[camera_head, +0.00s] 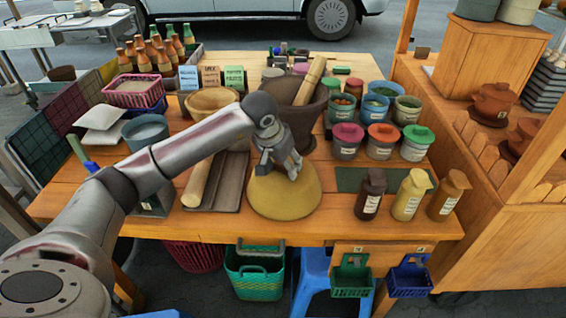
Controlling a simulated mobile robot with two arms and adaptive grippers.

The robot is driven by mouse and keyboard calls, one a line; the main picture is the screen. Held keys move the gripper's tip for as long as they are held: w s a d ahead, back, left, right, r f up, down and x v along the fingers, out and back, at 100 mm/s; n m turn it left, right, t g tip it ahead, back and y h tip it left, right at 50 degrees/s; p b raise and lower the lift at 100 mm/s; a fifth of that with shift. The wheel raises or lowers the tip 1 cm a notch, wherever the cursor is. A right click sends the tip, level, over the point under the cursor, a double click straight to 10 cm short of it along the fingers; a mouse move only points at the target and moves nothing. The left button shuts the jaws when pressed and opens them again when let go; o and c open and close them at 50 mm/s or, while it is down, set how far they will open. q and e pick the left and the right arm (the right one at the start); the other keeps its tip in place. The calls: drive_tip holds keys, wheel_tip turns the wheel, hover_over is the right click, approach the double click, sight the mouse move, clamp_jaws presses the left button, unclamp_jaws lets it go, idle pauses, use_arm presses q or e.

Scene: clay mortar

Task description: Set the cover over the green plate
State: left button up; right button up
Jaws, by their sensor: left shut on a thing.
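The cover, a mustard-yellow dome (284,195), is near the front edge of the wooden table, in front of the large dark mortar. My left gripper (279,168) comes in from the left and is shut on the top of the dome. The dome looks upright, and I cannot tell whether it touches the table. I do not see a round green plate; anything directly under the dome is hidden. My right gripper is not in view.
The dark mortar (292,128) with its pestle stands just behind. A rolling pin (197,182) lies on a dark tray to the left. Three bottles (408,195) stand by a flat dark green mat (350,180) to the right. Lidded pots (382,142) stand behind the mat.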

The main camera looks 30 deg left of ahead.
use_arm(q)
drive_tip(key=shift+r, duration=0.1)
drive_tip(key=o, duration=1.3)
drive_tip(key=shift+c, duration=0.2)
drive_tip(key=shift+o, duration=1.1)
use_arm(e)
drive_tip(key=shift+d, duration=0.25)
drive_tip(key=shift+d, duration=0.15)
